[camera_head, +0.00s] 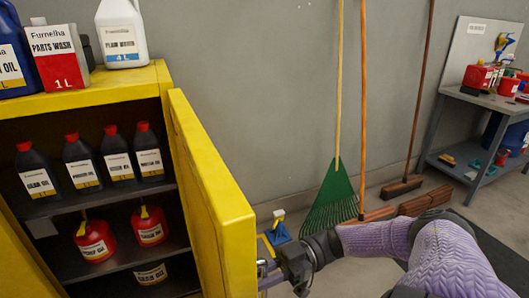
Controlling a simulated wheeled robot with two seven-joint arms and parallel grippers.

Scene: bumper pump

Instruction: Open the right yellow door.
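The yellow cabinet (110,88) stands at the left. Its right yellow door (213,200) is swung outward toward me, and the shelves inside are exposed. Part of a yellow panel that looks like the left door (22,262) shows at the lower left. My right gripper (268,270) is at the lower outer side of the right door, close against it. Its fingertips are partly hidden by the door, so I cannot tell whether they are open, shut or touching. A handle is not visible. My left gripper is not in view.
Dark bottles (82,162) and red containers (95,240) stand on the shelves, with jugs (122,35) on top. A green rake (333,200) and brooms (403,187) lean on the wall. A blue-yellow object (278,232) is behind my gripper. A workbench (490,100) stands right.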

